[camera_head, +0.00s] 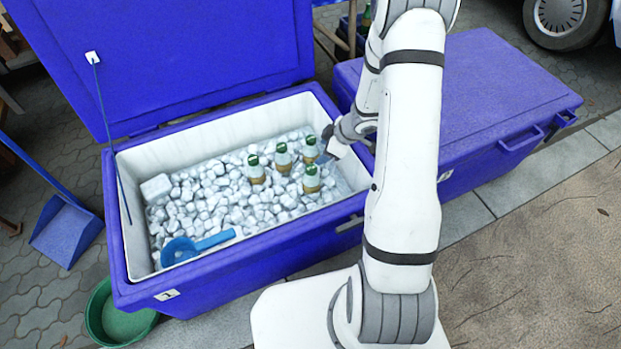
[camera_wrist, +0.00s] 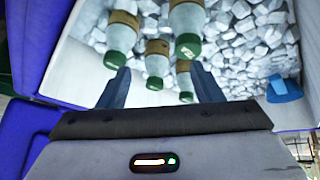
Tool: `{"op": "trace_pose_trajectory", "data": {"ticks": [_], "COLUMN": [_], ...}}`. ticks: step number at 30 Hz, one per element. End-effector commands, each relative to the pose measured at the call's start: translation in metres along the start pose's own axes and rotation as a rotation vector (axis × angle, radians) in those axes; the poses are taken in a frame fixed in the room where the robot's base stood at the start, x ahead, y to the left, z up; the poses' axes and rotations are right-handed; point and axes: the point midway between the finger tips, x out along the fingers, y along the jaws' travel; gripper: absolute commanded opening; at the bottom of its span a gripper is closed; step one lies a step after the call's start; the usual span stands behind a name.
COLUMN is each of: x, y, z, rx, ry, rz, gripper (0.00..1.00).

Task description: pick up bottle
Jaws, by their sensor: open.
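Several pale bottles with green caps and brown bands stand in white ice in the open blue cooler. In the head view they are a left bottle (camera_head: 256,171), a back-middle bottle (camera_head: 283,159), a back-right bottle (camera_head: 310,150) and a front-right bottle (camera_head: 312,182). My gripper (camera_head: 328,140) is just right of the back-right bottle, inside the cooler's right wall. In the wrist view its fingers (camera_wrist: 162,80) are spread, with one bottle (camera_wrist: 157,62) and another bottle (camera_wrist: 184,80) showing between them. Nothing is visibly gripped. My arm hides part of the cooler's right side.
The cooler (camera_head: 240,261) has its lid (camera_head: 180,50) raised behind. A blue scoop (camera_head: 195,246) lies on the ice at the front left. A closed blue cooler (camera_head: 490,95) stands to the right. A green basin (camera_head: 118,318) and blue dustpan (camera_head: 66,232) are on the left ground.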

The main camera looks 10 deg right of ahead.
Motion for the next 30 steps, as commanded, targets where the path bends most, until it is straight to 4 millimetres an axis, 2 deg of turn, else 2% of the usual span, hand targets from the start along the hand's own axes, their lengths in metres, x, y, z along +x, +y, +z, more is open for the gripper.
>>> {"op": "trace_pose_trajectory", "data": {"ticks": [3, 7, 15, 23, 30], "x": [0.011, 0.019, 0.040, 0.048, 0.071], "y": [-0.020, -0.029, -0.033, -0.035, -0.038], "z": [0.006, 0.009, 0.009, 0.007, 0.007], "rx": [-0.029, -0.043, -0.047, -0.047, -0.048], "ry": [0.045, 0.066, 0.068, 0.067, 0.067], "rz": [-0.107, -0.154, -0.157, -0.157, -0.156], "gripper": [0.59, 0.59, 0.59, 0.59, 0.59]}}
